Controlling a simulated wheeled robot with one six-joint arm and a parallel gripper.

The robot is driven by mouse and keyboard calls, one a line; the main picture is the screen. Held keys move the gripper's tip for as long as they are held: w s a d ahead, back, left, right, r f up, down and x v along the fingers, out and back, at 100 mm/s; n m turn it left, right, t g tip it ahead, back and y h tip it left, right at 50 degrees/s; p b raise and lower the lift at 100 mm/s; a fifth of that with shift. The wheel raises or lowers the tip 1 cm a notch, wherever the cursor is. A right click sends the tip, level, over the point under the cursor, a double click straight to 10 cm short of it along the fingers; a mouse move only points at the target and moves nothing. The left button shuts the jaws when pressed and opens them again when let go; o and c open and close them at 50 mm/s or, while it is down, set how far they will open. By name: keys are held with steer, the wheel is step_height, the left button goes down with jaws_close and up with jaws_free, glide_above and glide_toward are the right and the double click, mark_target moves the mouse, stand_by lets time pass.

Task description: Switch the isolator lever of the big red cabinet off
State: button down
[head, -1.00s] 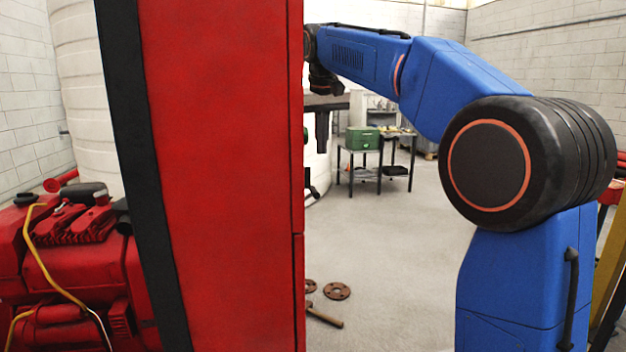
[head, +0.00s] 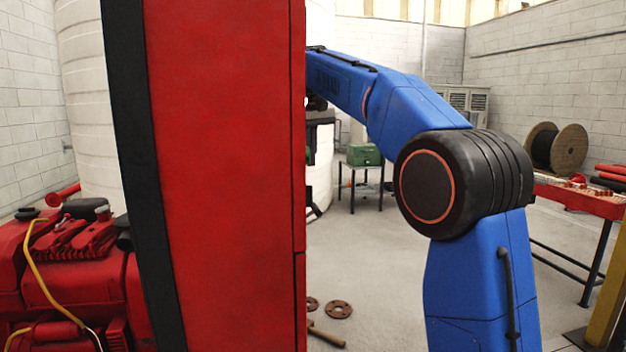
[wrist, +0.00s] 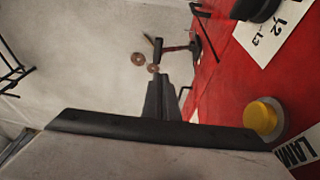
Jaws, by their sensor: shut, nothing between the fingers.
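The big red cabinet (head: 225,170) stands close in front in the head view, seen from its side. Its front face is turned away there, and no isolator lever shows. In the wrist view the red front face (wrist: 225,90) is on the right, with a yellow round lamp or button (wrist: 262,117), white labels and a black knob-like part (wrist: 256,8) cut by the top edge. I cannot tell whether that part is the isolator lever. My gripper (wrist: 161,82) is shut and empty, apart from the face and to its left. In the head view it is largely hidden behind the cabinet.
Rusty flanges (head: 339,309) and a hammer (head: 327,338) lie on the floor beside the cabinet. A red pump engine (head: 65,270) stands left. A green box (head: 363,154) sits on a far table. A red bench (head: 580,198) stands right.

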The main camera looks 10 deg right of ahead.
glide_above(315, 206)
steer(key=s, duration=0.1)
steer(key=f, duration=1.1)
steer(key=shift+s+a+f, duration=0.1)
steer(key=shift+a+f, duration=0.2)
steer(key=shift+a, duration=0.05)
steer(key=shift+d+f, duration=0.15)
steer(key=shift+f, duration=0.55)
